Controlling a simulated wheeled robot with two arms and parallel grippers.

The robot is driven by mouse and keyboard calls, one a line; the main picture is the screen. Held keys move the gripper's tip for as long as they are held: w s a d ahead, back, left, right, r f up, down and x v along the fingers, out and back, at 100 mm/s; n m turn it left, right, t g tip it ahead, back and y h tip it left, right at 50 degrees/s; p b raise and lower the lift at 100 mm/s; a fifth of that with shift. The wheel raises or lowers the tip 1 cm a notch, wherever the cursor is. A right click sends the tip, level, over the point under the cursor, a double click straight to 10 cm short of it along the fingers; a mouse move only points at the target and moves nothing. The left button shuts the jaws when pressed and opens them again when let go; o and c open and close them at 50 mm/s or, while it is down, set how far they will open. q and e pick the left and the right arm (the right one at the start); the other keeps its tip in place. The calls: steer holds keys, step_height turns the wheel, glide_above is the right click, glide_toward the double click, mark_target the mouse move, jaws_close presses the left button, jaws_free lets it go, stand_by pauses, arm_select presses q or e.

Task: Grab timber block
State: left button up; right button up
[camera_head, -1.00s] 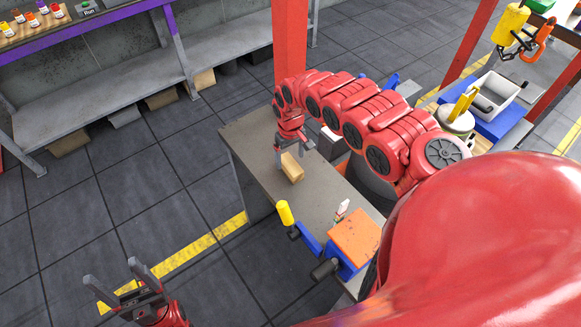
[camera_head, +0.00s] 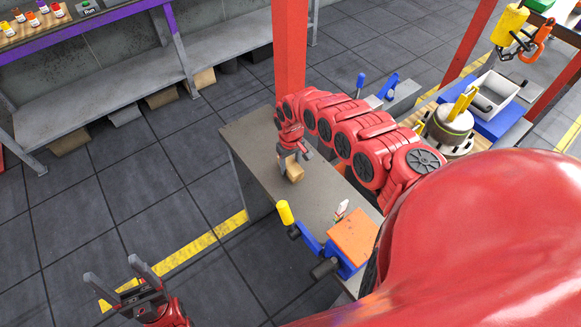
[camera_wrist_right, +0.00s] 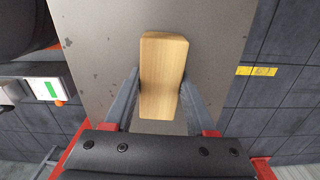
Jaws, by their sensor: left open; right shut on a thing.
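The timber block (camera_head: 294,172) is a small pale wooden block on the grey metal bench (camera_head: 255,150). In the right wrist view the block (camera_wrist_right: 162,75) sits between the fingers of my right gripper (camera_wrist_right: 160,95). My right gripper (camera_head: 293,165) is shut on the block in the head view, with fingers on both sides of it. The block is partly hidden by the gripper in the head view. My left gripper (camera_head: 117,278) is open and empty, low at the left over the floor, away from the bench.
A vise with a blue body, an orange top (camera_head: 354,238) and a yellow handle end (camera_head: 285,212) stands at the bench's near end. A red post (camera_head: 291,60) rises behind the bench. A pot (camera_head: 450,122) and a white bin (camera_head: 494,93) stand at the right.

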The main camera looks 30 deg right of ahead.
jaws_close()
steer(key=shift+r, duration=0.15)
